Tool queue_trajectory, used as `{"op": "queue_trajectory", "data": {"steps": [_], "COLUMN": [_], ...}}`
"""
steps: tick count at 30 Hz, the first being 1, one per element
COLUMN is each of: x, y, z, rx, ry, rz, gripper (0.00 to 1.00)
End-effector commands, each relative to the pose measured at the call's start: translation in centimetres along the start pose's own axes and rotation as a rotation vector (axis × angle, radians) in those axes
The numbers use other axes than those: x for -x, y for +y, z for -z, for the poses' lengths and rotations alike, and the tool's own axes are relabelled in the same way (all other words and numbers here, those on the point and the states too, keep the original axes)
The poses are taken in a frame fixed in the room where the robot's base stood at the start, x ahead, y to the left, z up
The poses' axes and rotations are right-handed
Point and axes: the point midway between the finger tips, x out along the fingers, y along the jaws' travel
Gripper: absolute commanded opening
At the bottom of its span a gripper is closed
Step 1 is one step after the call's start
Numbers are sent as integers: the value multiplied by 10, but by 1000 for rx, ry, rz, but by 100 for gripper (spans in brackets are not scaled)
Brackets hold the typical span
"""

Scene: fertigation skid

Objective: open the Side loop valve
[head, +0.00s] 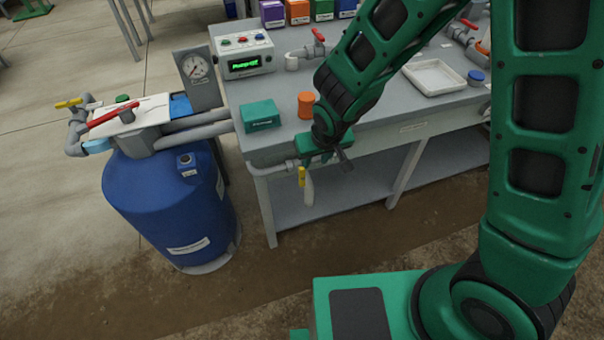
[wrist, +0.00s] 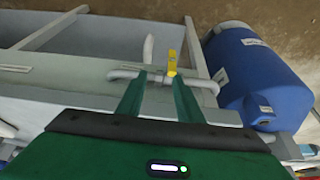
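A small valve with a yellow handle (head: 301,176) sits on a grey pipe (head: 270,165) along the front edge of the bench. Its handle hangs down, across the pipe. In the wrist view the yellow handle (wrist: 172,60) stands just beyond the fingertips, toward the right finger. I cannot read a label naming it the Side loop valve. My gripper (head: 325,158) is just in front of the bench edge, to the right of the handle. In the wrist view my gripper (wrist: 158,76) has its two green fingers apart with nothing held. Contact with the pipe cannot be told.
A blue tank (head: 170,205) stands left of the bench, with red and yellow valve handles (head: 117,115) on top. A white tapered piece (head: 308,192) hangs by the valve.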

Motion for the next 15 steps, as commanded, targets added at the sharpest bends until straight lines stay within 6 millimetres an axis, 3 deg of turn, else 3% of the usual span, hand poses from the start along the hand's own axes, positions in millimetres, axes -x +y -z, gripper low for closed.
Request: {"op": "queue_trajectory", "data": {"steps": [4,15], "x": [-12,-49], "y": [-23,-25], "z": [-3,-3], "rx": [27,29], "ry": [13,13], "rz": [24,25], "gripper": [33,33]}}
